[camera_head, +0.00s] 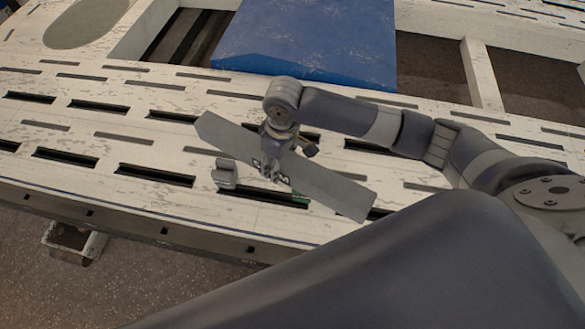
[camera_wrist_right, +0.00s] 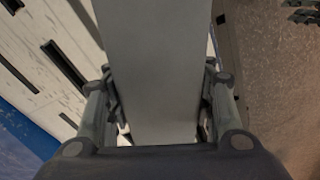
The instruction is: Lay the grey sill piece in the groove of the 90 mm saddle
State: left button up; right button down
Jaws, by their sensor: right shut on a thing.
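The grey sill piece (camera_head: 335,188) is a long flat bar with slanted ends, lying diagonally across the head view above the slotted bench. My right gripper (camera_head: 275,168) is shut on it near its middle. In the right wrist view the sill piece (camera_wrist_right: 152,65) runs between the two fingers (camera_wrist_right: 157,110) and fills the middle. A small grey block (camera_head: 226,172), perhaps a saddle, stands on the bench just left of my right gripper. Its groove and size cannot be made out. A green strip (camera_head: 300,200) shows under the sill piece. My left gripper is not seen.
The pale, worn bench (camera_head: 120,95) has several dark slots. A blue panel (camera_head: 310,45) lies at the back. Open gaps in the frame lie behind the slotted strip. The bench's front edge drops to a speckled floor (camera_head: 150,285). The bench to the left is clear.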

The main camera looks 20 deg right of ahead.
jog(key=w+a+f+n+b, duration=0.1)
jog(key=w, duration=0.1)
jog(key=w+a+f+n+b, duration=0.1)
jog(key=w+b, duration=0.1)
jog(key=w+f+n+b, duration=0.1)
jog(key=w+f, duration=0.1)
jog(key=w, duration=0.1)
jog(key=shift+w+a+n+b, duration=0.1)
jog(key=shift+a+n+b, duration=0.2)
jog(key=shift+a+n, duration=0.1)
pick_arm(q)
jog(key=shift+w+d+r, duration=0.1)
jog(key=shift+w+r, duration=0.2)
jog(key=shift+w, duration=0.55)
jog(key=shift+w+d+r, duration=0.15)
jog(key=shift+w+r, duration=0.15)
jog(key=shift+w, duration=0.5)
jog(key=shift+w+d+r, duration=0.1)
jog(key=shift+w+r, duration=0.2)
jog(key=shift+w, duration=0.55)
pick_arm(e)
jog(key=shift+w+a, duration=0.15)
jog(key=shift+w, duration=0.25)
